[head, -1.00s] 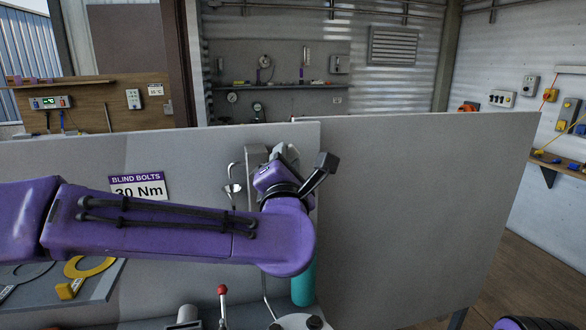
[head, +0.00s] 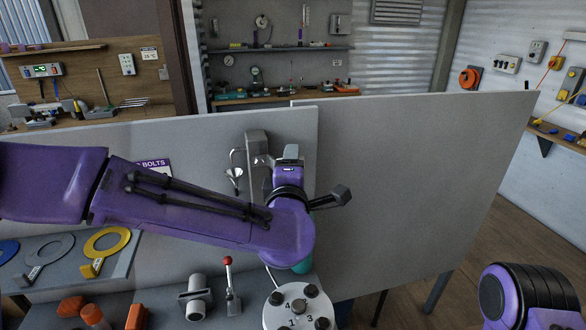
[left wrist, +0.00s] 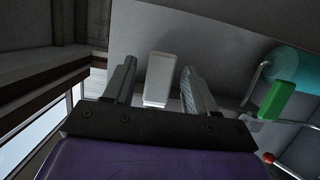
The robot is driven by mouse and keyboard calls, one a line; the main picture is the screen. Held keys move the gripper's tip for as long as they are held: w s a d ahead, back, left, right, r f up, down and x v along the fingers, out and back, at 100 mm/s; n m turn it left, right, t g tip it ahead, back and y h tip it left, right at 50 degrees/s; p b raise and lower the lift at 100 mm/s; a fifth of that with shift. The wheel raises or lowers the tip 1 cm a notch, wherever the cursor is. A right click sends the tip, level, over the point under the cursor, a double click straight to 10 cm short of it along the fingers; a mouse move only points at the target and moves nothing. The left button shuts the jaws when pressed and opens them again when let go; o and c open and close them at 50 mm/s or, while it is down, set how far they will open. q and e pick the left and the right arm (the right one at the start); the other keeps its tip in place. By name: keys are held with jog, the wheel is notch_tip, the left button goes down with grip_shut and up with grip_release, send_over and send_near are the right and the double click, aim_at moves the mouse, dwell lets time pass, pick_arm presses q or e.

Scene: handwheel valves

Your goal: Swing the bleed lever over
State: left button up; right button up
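A small lever with a red ball knob (head: 229,262) stands upright on the bench, left of the round numbered plate; it is the only clear lever in view. A red ball on a rod (left wrist: 269,157) also shows at the lower right of the left wrist view. My left gripper (left wrist: 158,66) is open. A pale block (left wrist: 160,80) lies between or beyond its fingers, with gaps on both sides. In the head view my left arm crosses the panel, its wrist in front of a grey bracket (head: 257,146); the fingers are largely hidden there. My right gripper is out of view.
A numbered round plate (head: 299,307), a grey cylindrical fitting (head: 196,297) and orange blocks (head: 137,316) are on the bench. A teal cylinder (left wrist: 288,64) and green block (left wrist: 277,100) show in the left wrist view. A grey panel (head: 410,190) stands behind my arm.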

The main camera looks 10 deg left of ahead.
pick_arm(q)
jog(key=shift+s, duration=0.1)
jog(key=shift+s+d, duration=0.4)
jog(key=shift+s, duration=0.5)
jog(key=shift+s+d, duration=0.35)
jog(key=shift+s, duration=0.6)
jog(key=shift+s+d, duration=0.4)
jog(key=shift+s, duration=0.5)
